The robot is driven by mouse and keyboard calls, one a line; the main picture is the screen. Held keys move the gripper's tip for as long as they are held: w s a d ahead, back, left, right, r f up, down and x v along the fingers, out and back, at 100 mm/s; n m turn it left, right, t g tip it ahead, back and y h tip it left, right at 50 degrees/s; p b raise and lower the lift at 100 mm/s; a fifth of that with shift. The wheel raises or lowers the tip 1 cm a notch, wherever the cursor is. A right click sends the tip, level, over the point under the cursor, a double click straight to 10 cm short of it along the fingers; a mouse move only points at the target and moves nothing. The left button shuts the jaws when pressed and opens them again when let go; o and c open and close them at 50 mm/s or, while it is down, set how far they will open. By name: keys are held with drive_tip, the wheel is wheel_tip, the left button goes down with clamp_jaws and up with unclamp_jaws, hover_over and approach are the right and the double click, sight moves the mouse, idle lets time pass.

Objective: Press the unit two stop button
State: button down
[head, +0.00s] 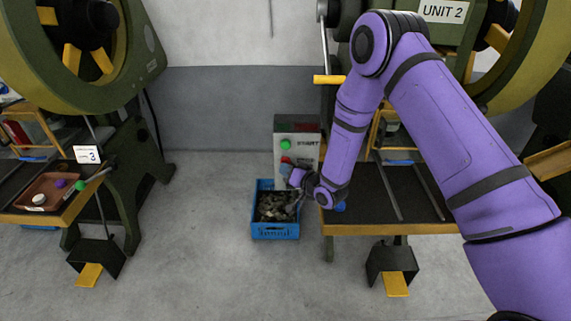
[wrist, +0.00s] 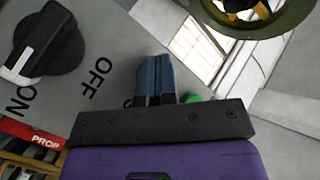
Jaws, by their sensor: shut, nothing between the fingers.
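The grey control box (head: 297,127) stands left of the press signed UNIT 2 (head: 444,11). It carries a green button (head: 286,144) beside the word START, with a red button (head: 286,160) below it. My gripper (head: 288,170) is shut and empty, with its tip at the red button's lower edge. I cannot tell whether they touch. In the wrist view the blue fingers (wrist: 155,75) are together in front of the grey panel (wrist: 95,35).
A black knob (wrist: 45,45) marked OFF and ON is on the panel. A blue crate (head: 275,231) of metal scraps stands on the floor below my gripper. The unit two bench (head: 400,229) is to the right. Floor at left of the crate is clear.

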idle(0.5)
drive_tip(key=shift+s, duration=0.8)
drive_tip(key=shift+s+a, duration=0.1)
drive_tip(key=shift+s, duration=2.4)
drive_tip(key=shift+r, duration=0.1)
